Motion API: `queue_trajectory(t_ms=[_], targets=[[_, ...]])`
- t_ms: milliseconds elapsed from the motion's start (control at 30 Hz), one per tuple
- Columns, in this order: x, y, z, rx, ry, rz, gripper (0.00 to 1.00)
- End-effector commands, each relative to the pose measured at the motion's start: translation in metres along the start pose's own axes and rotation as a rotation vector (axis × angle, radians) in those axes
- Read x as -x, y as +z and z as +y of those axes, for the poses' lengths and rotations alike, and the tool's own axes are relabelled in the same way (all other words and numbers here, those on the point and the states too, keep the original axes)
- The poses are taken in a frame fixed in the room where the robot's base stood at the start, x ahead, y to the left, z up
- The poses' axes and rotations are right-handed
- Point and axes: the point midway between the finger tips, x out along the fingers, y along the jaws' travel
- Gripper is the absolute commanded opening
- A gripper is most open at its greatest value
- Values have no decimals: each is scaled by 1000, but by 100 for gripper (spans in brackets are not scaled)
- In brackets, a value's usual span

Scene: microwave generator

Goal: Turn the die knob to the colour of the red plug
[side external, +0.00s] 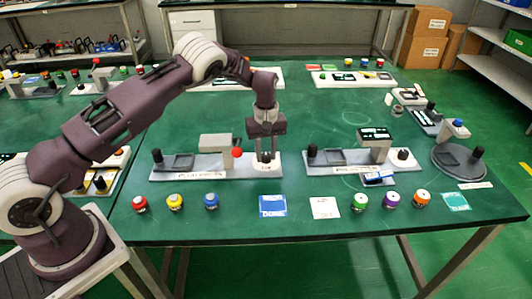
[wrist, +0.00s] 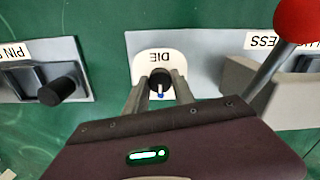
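The die knob (wrist: 160,80) is black and round with a white pointer line, on a white plate marked DIE. In the wrist view the pointer end is toward the bottom of the picture, beside a small blue dot. My gripper (wrist: 162,82) points down with one finger on each side of the knob. The fingers are apart; firm contact with the knob is not clear. In the side view my gripper (side external: 266,157) is at the right end of the grey press base (side external: 205,172). The red plug (side external: 139,204) stands on the green table at the front left.
A lever with a red ball (wrist: 297,18) rises close beside my gripper. Yellow (side external: 175,201) and blue (side external: 211,200) plugs stand right of the red one. Another grey station (side external: 340,170) is to the right.

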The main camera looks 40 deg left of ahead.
Motion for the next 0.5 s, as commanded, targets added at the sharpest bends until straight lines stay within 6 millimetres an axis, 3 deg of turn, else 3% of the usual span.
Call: queue_trajectory(t_ms=[500], targets=[[1,-1,0,-127,2,0,0]])
